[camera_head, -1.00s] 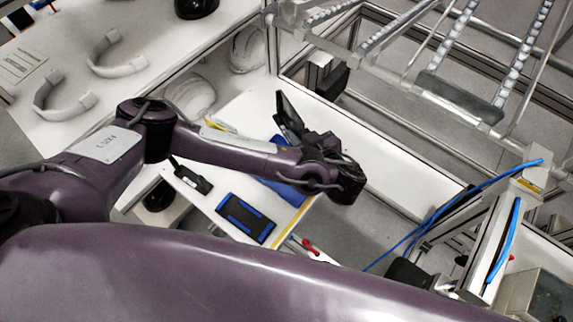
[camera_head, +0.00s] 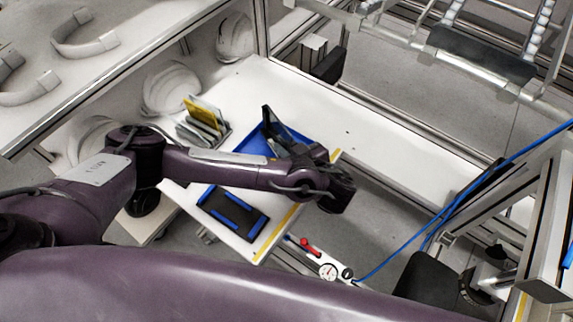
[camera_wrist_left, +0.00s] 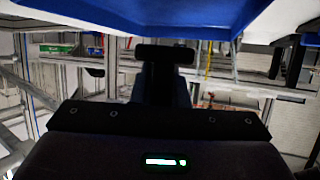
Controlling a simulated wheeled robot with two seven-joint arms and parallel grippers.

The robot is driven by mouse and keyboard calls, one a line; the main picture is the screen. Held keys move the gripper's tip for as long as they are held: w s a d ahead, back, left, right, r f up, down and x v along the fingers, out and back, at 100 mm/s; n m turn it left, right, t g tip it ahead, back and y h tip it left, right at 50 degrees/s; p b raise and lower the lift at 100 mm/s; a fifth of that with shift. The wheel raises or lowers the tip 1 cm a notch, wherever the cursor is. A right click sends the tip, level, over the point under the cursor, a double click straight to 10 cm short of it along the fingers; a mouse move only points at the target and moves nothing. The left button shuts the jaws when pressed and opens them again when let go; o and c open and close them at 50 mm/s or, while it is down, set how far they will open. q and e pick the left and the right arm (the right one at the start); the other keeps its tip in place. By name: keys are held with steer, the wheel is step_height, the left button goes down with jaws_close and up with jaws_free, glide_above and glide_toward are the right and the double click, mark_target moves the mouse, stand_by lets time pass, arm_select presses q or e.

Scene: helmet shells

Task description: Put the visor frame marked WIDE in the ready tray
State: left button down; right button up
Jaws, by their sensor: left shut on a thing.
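My left gripper (camera_head: 296,150) is beside a blue tray (camera_head: 246,143) on the white table, with its tip over the tray's area. It is shut on a dark thin piece (camera_head: 278,124) that stands up at a tilt. No WIDE marking is readable, so I cannot tell whether this is the visor frame. In the left wrist view a broad blue surface (camera_wrist_left: 150,14) fills the top, close to a dark bar (camera_wrist_left: 165,54) in front of the gripper. Whether the piece touches the tray is unclear. My right gripper is not in view.
A black holder with blue edges (camera_head: 232,213) lies at the table's near side. A rack with yellow and grey plates (camera_head: 203,120) stands left of the tray. White helmet shells (camera_head: 171,88) stand behind. The table's right part (camera_head: 360,150) is clear.

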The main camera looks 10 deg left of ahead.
arm_select(q)
step_height(320, 180, down, 2)
steer(key=shift+b, duration=0.7)
steer(key=shift+f+p, duration=0.3)
steer(key=shift+f, duration=1)
steer(key=shift+f, duration=0.1)
steer(key=c, duration=1.4)
jaws_free()
